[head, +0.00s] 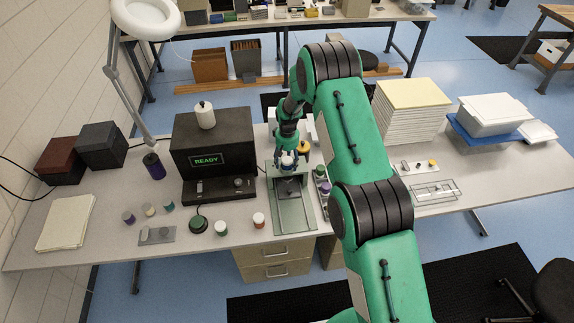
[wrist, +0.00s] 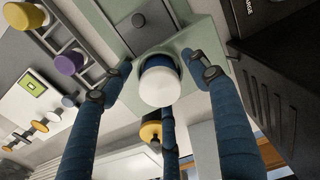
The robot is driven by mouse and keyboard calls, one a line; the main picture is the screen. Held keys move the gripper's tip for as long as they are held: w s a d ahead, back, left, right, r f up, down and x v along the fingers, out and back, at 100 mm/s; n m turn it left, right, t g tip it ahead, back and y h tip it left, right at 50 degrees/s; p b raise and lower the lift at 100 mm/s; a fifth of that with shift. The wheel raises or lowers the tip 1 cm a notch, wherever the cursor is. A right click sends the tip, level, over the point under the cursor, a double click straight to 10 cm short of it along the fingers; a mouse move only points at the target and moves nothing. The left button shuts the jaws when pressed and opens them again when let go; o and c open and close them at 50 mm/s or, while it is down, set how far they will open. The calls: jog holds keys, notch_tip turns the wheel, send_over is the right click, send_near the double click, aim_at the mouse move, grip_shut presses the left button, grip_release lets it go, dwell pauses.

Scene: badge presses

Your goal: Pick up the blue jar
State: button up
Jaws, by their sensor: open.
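The blue jar (wrist: 161,82) has a white top and a dark blue body. It stands on the pale green plate (head: 301,222), near the plate's far end. In the head view the jar (head: 289,160) is partly hidden by my gripper (head: 287,157). In the wrist view the blue fingers of my gripper (wrist: 158,72) are spread around the jar, one on each side and one behind it. The gripper is open, with gaps visible between the side fingers and the jar. Whether the rear finger touches it I cannot tell.
A black machine (head: 213,155) reading "READY" stands close on the left. A rack of small jars (head: 322,187) is close on the right. A yellow-topped item (head: 303,148) is just behind my gripper.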

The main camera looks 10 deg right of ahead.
aim_at(287, 159)
jog(key=shift+c, duration=0.5)
jog(key=c, duration=1.2)
jog(key=shift+r, duration=0.15)
jog(key=shift+r, duration=0.7)
jog(key=shift+r+b, duration=0.35)
jog(key=shift+r, duration=0.55)
jog(key=s+d+r+b, duration=0.1)
jog(key=s, duration=1.5)
jog(key=shift+d+r+b, duration=0.15)
jog(key=shift+r+b, duration=0.15)
jog(key=shift+b, duration=0.05)
